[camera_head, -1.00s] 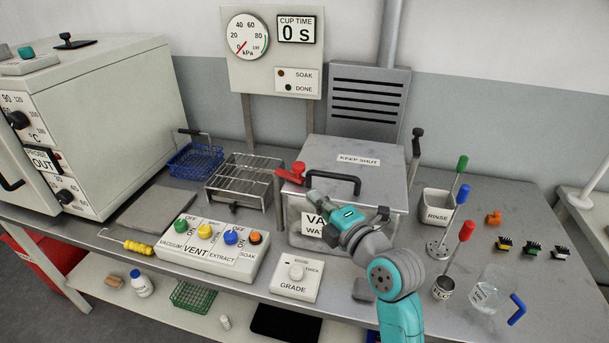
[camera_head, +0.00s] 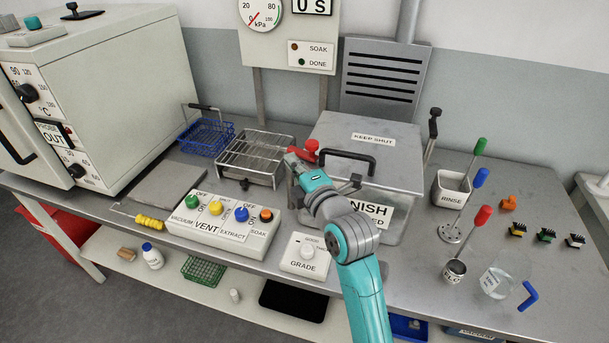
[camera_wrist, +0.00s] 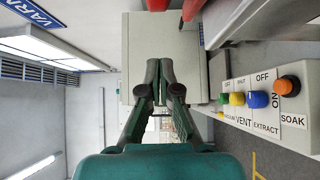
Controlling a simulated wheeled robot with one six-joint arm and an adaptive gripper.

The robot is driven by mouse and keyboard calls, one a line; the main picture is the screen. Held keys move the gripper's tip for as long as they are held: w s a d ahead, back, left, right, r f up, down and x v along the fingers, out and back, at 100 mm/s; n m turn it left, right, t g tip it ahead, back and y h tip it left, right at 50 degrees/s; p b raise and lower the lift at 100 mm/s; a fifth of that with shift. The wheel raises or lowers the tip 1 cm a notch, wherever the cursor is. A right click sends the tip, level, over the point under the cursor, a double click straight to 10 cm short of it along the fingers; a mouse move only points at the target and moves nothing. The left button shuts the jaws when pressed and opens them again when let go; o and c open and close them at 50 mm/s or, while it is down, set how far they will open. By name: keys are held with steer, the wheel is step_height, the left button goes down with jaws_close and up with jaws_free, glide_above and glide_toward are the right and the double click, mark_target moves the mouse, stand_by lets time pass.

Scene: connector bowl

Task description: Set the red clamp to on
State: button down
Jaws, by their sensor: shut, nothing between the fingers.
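The red clamp (camera_head: 311,146) is at the front left edge of the varnish tank (camera_head: 402,172), by the lid. Its round red knob shows; my gripper partly hides the rest in the head view. My gripper (camera_head: 293,157) is shut with nothing in it, right at the clamp's left part in that view. In the wrist view my fingertips (camera_wrist: 159,64) are together, and red parts of the clamp (camera_wrist: 222,18) show at the top edge beyond them. I cannot tell whether the fingers touch the clamp.
A control box (camera_head: 226,233) with coloured knobs stands front left of the tank, with the grade box (camera_head: 306,254) beside it. A wire rack (camera_head: 251,160) is left of the clamp. The rinse cup (camera_head: 452,188) and red-handled tool (camera_head: 483,217) stand right. A pale slab (camera_head: 167,179) lies left.

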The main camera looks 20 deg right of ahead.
mark_target(311, 149)
steer(key=shift+w+d, duration=0.25)
steer(key=shift+d, duration=0.35)
steer(key=shift+w+d, duration=0.3)
steer(key=shift+d, duration=0.35)
steer(key=shift+w+d, duration=0.25)
steer(key=shift+d, duration=0.35)
steer(key=shift+w+d, duration=0.25)
steer(key=shift+d, duration=0.8)
steer(key=shift+a, duration=0.1)
